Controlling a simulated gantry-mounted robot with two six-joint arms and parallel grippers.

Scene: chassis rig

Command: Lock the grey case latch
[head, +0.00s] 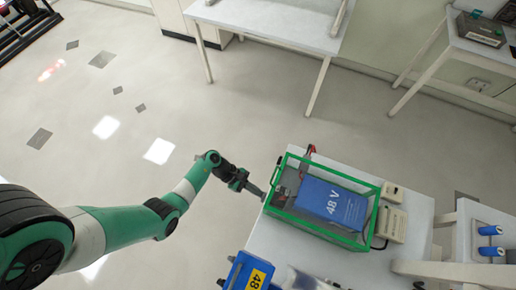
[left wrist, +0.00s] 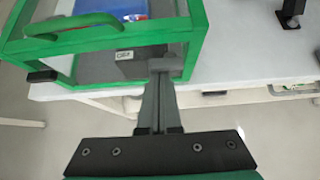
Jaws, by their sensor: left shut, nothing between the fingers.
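The green-framed clear case (head: 368,216) stands on the white table, with a blue block marked 48 V (head: 325,200) inside it. Its green frame and handle (left wrist: 75,25) also show in the left wrist view. A small grey latch piece (left wrist: 168,64) is at the case's near side, right at my left fingertips. My left gripper (head: 262,193) reaches the left side of the case. Its fingers (left wrist: 161,82) are shut with nothing between them. The fingertips overlap the latch in view; I cannot tell whether they touch it. My right gripper is not in view.
A blue box (head: 245,272) stands near the table's left edge. Beige devices (head: 392,222) stand right of the case. A red and black item (head: 310,151) is behind it. Blue cylinders (head: 490,231) are at the far right. Open floor lies left of the table.

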